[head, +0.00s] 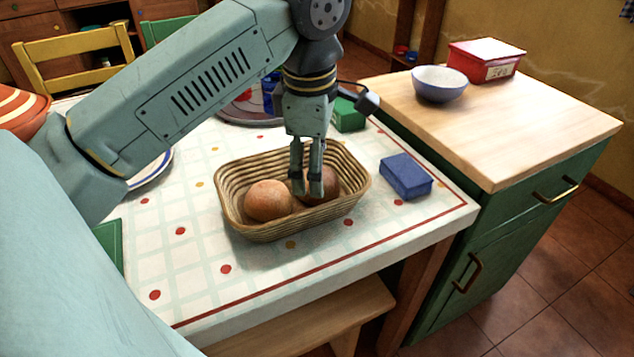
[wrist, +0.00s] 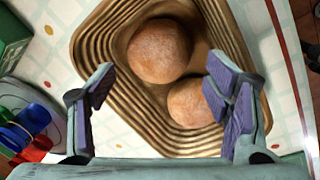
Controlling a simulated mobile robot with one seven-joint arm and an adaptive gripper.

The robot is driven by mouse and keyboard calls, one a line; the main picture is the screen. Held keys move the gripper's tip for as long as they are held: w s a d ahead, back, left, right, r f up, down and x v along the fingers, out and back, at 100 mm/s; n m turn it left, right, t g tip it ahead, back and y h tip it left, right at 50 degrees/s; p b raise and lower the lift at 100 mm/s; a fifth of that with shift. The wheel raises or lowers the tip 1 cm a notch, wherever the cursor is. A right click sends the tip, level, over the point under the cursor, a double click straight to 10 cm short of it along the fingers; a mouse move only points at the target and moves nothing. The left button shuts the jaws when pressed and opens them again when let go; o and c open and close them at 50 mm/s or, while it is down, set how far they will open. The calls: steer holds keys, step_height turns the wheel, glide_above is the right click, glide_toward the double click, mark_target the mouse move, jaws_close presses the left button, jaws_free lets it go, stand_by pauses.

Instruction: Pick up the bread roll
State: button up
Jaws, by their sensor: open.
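A tan wicker basket (head: 243,226) sits on the checked tablecloth and holds two round brown bread rolls. One bread roll (head: 268,201) lies at the basket's left. The other roll (head: 329,186) lies at its right, partly hidden behind my gripper (head: 308,192). My gripper points down over the basket with its fingers apart. In the wrist view, the rolls (wrist: 159,50) and (wrist: 190,104) lie below and beyond my open gripper (wrist: 160,82). Its right finger covers part of the lower roll. No roll is visibly held; I cannot tell whether the fingers touch one.
A blue box (head: 405,177) lies right of the basket. A green box (head: 348,114) and a round tray (head: 228,116) with blue and red items are behind it. A wooden-topped counter (head: 480,120) at right holds a bowl (head: 440,84) and a red box (head: 486,61).

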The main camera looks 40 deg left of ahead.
steer(key=f, duration=0.4)
steer(key=shift+w+a+f, duration=0.2)
steer(key=shift+w, duration=0.1)
steer(key=shift+c, duration=0.5)
steer(key=c, duration=0.7)
